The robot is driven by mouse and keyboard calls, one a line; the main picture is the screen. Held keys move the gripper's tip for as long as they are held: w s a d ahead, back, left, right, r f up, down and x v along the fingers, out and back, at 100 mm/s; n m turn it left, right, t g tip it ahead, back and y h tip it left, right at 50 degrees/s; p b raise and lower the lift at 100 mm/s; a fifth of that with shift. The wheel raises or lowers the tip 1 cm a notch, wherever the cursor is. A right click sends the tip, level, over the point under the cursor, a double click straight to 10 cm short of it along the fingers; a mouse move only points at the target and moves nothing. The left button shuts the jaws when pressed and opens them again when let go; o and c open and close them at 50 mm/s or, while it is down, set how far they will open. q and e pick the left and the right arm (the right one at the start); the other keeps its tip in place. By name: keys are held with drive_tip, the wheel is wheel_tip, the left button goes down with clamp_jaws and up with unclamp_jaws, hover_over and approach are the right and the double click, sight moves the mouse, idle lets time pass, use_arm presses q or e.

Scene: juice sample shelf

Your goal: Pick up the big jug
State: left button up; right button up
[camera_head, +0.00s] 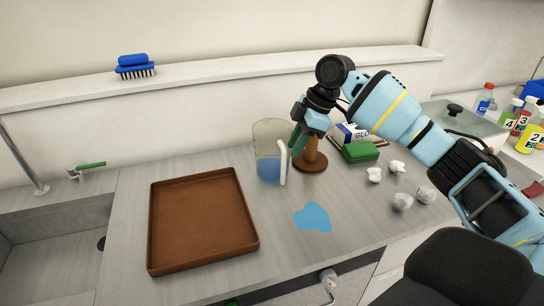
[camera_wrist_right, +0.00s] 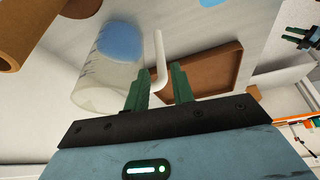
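The big jug (camera_head: 270,140) is clear, with a white handle (camera_head: 283,165) and blue liquid low inside. It stands upright on the counter, right of the brown tray. My right gripper (camera_head: 298,140) is beside the jug's handle side. In the right wrist view its green fingers (camera_wrist_right: 160,88) are apart, with the white handle (camera_wrist_right: 159,50) showing between their tips and the jug body (camera_wrist_right: 108,80) to the left. I cannot tell whether the fingers touch the handle. A small dark shape at the right wrist view's upper right may be my left gripper (camera_wrist_right: 302,40).
The brown tray (camera_head: 160,262) lies left of the jug. A brown stand (camera_head: 310,165) is close behind my right gripper. The sink (camera_head: 60,245) is far left.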

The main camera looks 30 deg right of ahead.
sight(275, 155)
drive_tip(key=shift+x, duration=3.1)
drive_tip(key=shift+s, duration=0.1)
clamp_jaws()
drive_tip(key=shift+r, duration=0.1)
